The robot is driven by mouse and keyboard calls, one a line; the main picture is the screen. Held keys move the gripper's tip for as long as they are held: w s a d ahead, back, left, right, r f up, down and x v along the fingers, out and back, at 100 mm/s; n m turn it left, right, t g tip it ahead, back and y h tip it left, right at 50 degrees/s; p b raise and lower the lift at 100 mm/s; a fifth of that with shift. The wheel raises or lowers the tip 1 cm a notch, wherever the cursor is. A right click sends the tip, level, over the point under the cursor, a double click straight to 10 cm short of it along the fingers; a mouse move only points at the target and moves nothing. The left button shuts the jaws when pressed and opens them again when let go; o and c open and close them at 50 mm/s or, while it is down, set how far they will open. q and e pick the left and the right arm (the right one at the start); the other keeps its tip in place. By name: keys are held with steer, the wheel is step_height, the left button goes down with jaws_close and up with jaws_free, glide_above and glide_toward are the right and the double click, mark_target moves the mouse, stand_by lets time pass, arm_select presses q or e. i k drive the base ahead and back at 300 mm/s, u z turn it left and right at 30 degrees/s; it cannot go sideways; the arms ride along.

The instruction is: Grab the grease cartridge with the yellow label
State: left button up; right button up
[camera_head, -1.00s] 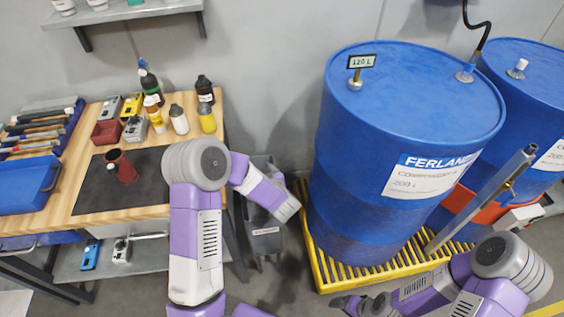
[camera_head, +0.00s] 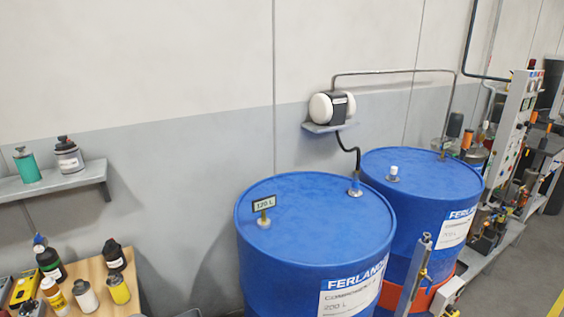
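I cannot make out a grease cartridge with a yellow label for certain. At the lower left, a bottle with yellow on it (camera_head: 54,295) and a yellow bottle with a dark cap (camera_head: 118,288) stand on the wooden bench (camera_head: 96,270). A green container (camera_head: 27,167) and a grey container with a dark cap and pale label (camera_head: 69,158) stand on the wall shelf (camera_head: 60,185). Neither of my grippers is in view.
Two big blue drums (camera_head: 315,225) (camera_head: 420,185) fill the middle, a metal lever tool (camera_head: 414,275) in front. A white-ended pump (camera_head: 332,107) sits on a wall bracket. A control panel (camera_head: 515,120) and racks stand at right, beside open floor.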

mark_target(49, 287)
steer(key=u, duration=1)
steer(key=k, duration=0.65)
steer(key=z, duration=1)
